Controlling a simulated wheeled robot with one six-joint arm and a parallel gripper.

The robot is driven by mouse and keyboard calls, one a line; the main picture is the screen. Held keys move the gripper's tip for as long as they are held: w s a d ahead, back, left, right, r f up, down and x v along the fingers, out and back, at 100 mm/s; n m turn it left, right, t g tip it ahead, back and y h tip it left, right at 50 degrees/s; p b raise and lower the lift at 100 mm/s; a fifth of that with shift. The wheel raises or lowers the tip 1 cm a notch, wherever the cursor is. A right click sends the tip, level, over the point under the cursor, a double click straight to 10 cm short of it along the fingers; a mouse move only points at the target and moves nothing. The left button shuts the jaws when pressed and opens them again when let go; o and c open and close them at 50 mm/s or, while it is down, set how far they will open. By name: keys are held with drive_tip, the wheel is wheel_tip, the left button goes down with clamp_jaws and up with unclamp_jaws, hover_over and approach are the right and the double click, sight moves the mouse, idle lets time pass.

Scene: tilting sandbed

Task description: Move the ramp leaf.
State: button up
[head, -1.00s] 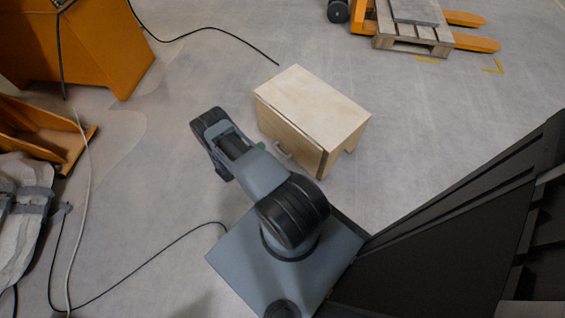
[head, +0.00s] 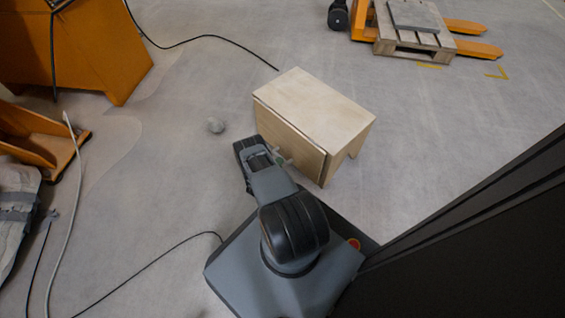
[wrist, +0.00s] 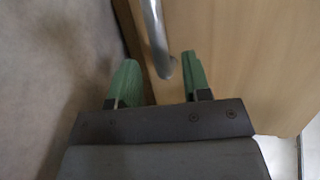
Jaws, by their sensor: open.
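A pale wooden box (head: 318,108) stands on the floor ahead of my base. Its front panel (head: 290,142), which looks like the ramp leaf, faces my arm and carries a metal handle. In the wrist view the panel (wrist: 245,60) fills the right side, and the handle (wrist: 154,35) is a grey bar running down from the top edge. My gripper (wrist: 158,78) is open, its green fingers on either side of the handle's lower end. Whether they touch it I cannot tell. In the head view my gripper (head: 279,160) is close to the panel, partly hidden by my arm.
Orange equipment (head: 85,50) and cables are on the left. A pallet (head: 412,42) on an orange pallet truck stands at the back right. The floor right of the box is clear.

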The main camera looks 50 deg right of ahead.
drive_tip(key=shift+b+x, duration=0.5)
drive_tip(key=shift+x, duration=1.45)
drive_tip(key=shift+c, duration=0.2)
clamp_jaws()
